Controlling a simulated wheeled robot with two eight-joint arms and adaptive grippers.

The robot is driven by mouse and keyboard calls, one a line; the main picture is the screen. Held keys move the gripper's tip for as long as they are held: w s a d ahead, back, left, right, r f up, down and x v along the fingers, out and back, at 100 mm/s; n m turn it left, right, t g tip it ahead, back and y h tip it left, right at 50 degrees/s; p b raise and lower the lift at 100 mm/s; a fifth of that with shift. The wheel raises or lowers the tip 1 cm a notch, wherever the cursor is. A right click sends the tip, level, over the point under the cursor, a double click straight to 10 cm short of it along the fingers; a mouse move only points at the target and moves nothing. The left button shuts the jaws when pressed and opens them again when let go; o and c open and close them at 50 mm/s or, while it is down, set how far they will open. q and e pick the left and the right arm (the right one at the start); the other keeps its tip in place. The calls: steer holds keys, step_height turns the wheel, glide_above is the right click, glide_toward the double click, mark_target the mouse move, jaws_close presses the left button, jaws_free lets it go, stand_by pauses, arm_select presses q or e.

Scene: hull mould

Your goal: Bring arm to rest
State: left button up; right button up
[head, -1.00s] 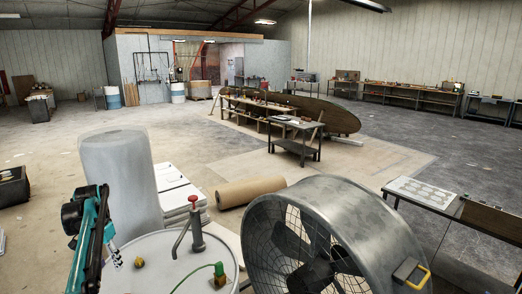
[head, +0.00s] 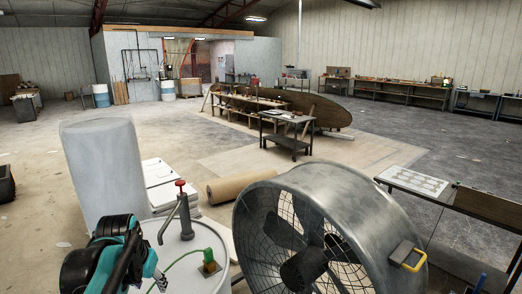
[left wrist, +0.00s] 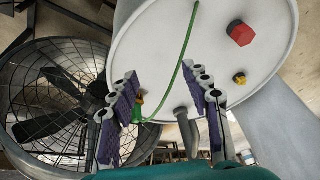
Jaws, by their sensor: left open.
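My left gripper (left wrist: 164,80) is open and empty in the left wrist view, its two dark-padded fingers apart over the white drum lid (left wrist: 165,50). In the head view, my teal and black left arm stands at the lower left in front of the drum (head: 190,240), and its fingertips are hard to make out there. A green clamp (left wrist: 138,108) with a green cable shows beside the left-hand finger in the wrist view. I cannot tell if they touch.
A large grey fan (head: 320,240) stands right of the drum. A wrapped roll (head: 97,170) stands behind my left arm. A red-knobbed tap (head: 180,184) rises from the lid. A brown paper roll (head: 240,187) lies behind. The floor farther back is mostly open.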

arm_select(q)
steer(key=s+d+f+t+b, duration=0.1)
steer(key=s+d+f+b, duration=0.1)
steer(key=s+d+f, duration=0.3)
steer(key=s+d+f+t+h+b, duration=0.1)
steer(key=s+d+f, duration=0.4)
steer(key=s+f, duration=0.5)
steer(key=shift+d+t+b, duration=0.4)
steer(key=shift+t+b, duration=0.2)
steer(key=shift+b, duration=0.25)
